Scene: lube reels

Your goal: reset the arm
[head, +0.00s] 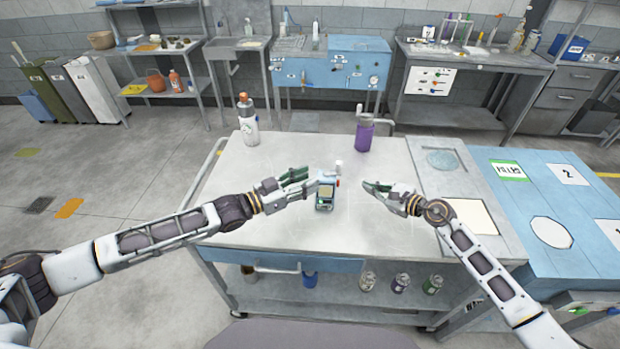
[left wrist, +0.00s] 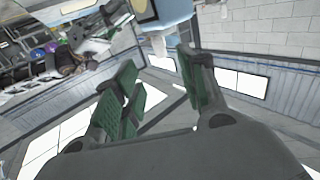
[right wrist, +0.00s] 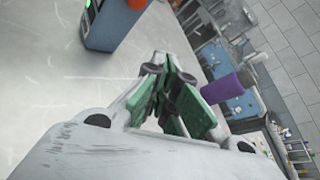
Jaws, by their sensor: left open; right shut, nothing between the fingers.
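My left gripper (head: 296,178) reaches in from the left over the table, just left of a small blue-grey device (head: 325,192). Its green-padded fingers are apart and empty, and they also show spread in the left wrist view (left wrist: 160,95). My right gripper (head: 372,187) is over the table to the right of the device. Its green-padded fingers are together with nothing between them, as the right wrist view (right wrist: 170,100) shows. A gap separates the right gripper from the device. I cannot tell whether the left fingers touch the device.
A white bottle with an orange cap (head: 248,122) and a purple bottle (head: 363,134) stand at the back of the grey table (head: 290,225). A blue table (head: 545,205) adjoins on the right. Several cans stand on the lower shelf (head: 330,300). The table's front is clear.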

